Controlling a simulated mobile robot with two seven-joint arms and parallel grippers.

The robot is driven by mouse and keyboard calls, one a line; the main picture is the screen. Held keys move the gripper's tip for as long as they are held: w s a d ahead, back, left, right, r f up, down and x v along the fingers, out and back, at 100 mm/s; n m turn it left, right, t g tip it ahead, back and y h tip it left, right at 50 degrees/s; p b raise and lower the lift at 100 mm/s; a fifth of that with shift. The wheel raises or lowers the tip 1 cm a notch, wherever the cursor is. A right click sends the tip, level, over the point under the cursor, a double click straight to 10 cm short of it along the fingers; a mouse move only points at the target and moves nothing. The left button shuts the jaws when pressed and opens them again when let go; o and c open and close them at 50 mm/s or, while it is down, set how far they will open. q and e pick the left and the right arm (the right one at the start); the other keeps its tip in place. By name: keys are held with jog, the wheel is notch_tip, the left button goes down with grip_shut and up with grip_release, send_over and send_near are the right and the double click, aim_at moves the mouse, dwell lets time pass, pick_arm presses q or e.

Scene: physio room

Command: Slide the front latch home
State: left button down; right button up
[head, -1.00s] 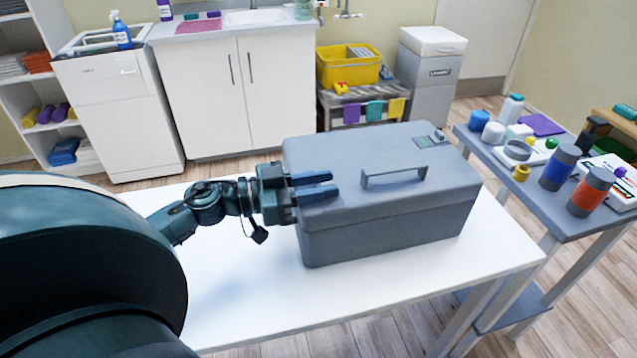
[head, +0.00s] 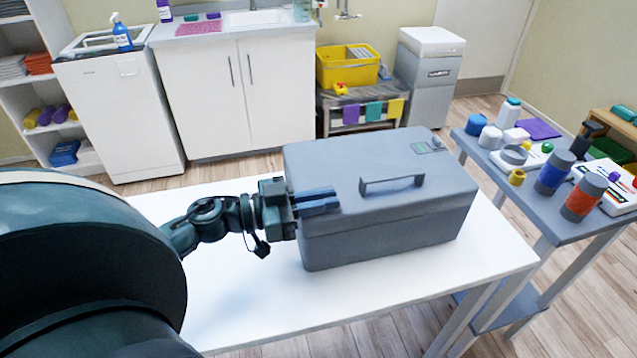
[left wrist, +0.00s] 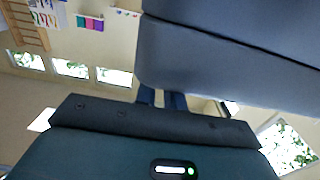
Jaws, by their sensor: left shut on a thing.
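The large grey case (head: 390,225) stands with its lid down on the white table. A handle (head: 392,182) is on its lid. My left gripper (head: 318,201) reaches in from the left, its blue fingers close together at the case's left end, near the lid's edge. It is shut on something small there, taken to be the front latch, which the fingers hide. In the left wrist view the fingers (left wrist: 163,99) show beside the case (left wrist: 230,55), with the dark lid seam above them. How far the latch has slid cannot be seen. My right gripper is out of view.
The white table (head: 240,310) is clear in front and left of the case. A grey side table (head: 520,195) at the right holds bottles, rolls and small devices. A cabinet (head: 240,95) and a yellow crate (head: 347,66) stand behind.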

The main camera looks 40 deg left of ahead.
pick_arm(q)
jog(key=shift+s+d+r, duration=0.1)
jog(key=shift+s+d, duration=0.1)
jog(key=shift+d, duration=0.05)
jog(key=c, duration=1.5)
grip_release()
jog(key=shift+s+a, duration=0.2)
jog(key=v, duration=1.2)
jog(key=shift+s+a, duration=0.2)
jog(key=shift+s, duration=0.05)
